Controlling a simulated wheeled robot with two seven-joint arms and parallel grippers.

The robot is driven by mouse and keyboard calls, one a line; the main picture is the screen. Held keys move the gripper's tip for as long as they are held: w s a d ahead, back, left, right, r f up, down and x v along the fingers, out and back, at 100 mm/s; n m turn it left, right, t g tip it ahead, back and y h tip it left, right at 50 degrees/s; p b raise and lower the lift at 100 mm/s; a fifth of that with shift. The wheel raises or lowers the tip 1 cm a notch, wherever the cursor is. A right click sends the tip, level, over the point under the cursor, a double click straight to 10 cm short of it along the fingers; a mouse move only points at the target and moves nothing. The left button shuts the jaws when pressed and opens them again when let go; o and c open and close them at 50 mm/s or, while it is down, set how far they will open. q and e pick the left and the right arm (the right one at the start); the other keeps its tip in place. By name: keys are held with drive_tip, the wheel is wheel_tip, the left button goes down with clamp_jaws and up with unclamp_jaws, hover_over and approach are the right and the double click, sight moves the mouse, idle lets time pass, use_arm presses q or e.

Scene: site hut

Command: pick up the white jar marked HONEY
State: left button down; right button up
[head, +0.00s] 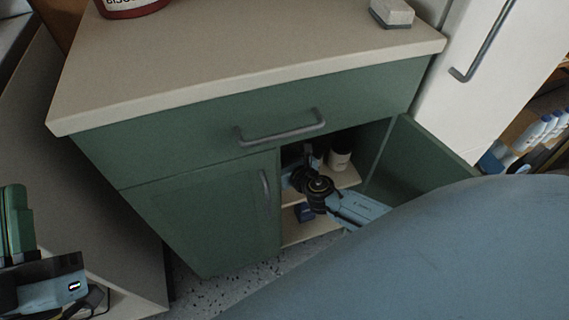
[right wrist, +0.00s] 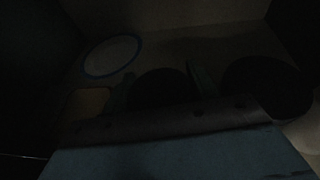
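A white jar with a dark top (head: 340,158) stands on the upper shelf inside the open green cabinet; I cannot read any marking on it. My right gripper (head: 308,158) reaches into the cabinet to the left of this jar, partly hidden by its own wrist. In the dark right wrist view, the fingers of my right gripper (right wrist: 162,80) stand apart, with a dark round top (right wrist: 160,90) between them; I cannot make out contact. A second dark round top (right wrist: 265,88) is to the right. My left gripper (head: 92,300) is at the lower left, its fingers unclear.
The cabinet's open door (head: 425,155) stands to the right of my right arm. A closed door (head: 215,215) is on the left, under a drawer (head: 260,110). A blue-rimmed round thing (right wrist: 110,55) lies beyond the fingers. A dark blue item (head: 304,212) sits on the lower shelf.

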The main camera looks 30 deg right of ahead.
drive_tip(key=c, duration=0.6)
drive_tip(key=shift+o, duration=0.2)
drive_tip(key=shift+r, duration=0.1)
